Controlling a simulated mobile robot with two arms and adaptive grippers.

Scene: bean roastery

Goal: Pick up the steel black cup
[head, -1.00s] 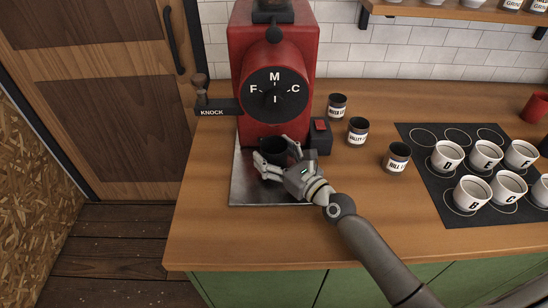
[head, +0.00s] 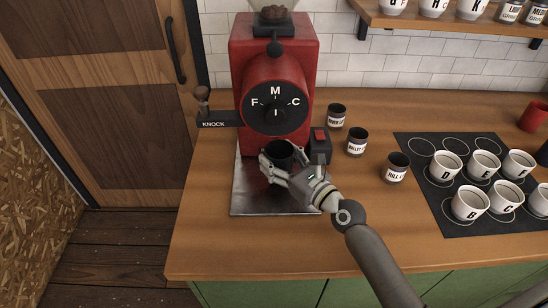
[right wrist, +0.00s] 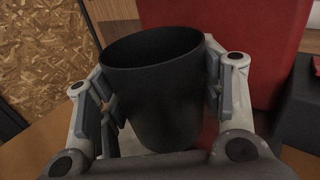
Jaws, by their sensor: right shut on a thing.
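The black cup (head: 284,152) is at the foot of the red grinder, above the steel tray (head: 255,199). My right gripper (head: 281,164) is shut on it, with fingers on both sides. In the right wrist view the black cup (right wrist: 155,85) stands upright between the fingers of the right gripper (right wrist: 160,88), its open mouth facing up. The cup's underside is hidden, so I cannot tell for certain whether it still touches the tray. My left gripper is not in view.
The red grinder (head: 275,60) with its dial and KNOCK lever (head: 215,124) stands close behind the cup. A small switch box (head: 319,146) is just right of it. Several labelled dark cups, such as one (head: 396,168), and a black mat (head: 462,225) with white cups are further right.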

